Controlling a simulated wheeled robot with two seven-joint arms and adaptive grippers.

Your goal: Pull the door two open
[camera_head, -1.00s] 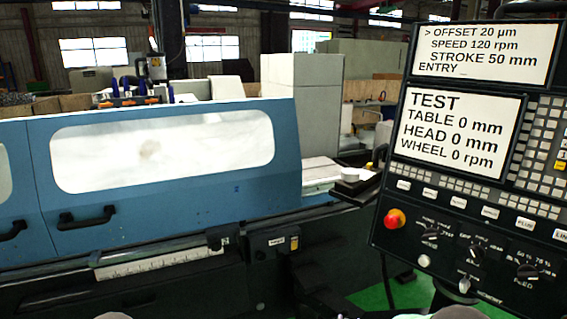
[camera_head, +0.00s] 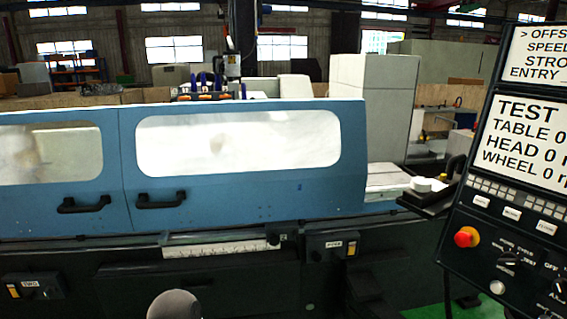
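The grinder's front has two blue sliding doors with windows. The right door (camera_head: 250,186) and the left door (camera_head: 30,205) meet at a seam left of the picture's middle, with no gap showing. A black handle (camera_head: 160,201) is on the right door near the seam. Another black handle (camera_head: 84,204) is on the left door near the same seam. I cannot read any door number on the doors themselves. Neither gripper shows. A rounded grey shape at the bottom edge seems to be part of my own arm.
A control panel (camera_head: 515,150) with screens and a red button (camera_head: 467,237) stands close on the right. A ledge with a white scale (camera_head: 215,249) runs below the doors. Small labelled boxes (camera_head: 35,291) and (camera_head: 332,245) sit on the machine's lower front.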

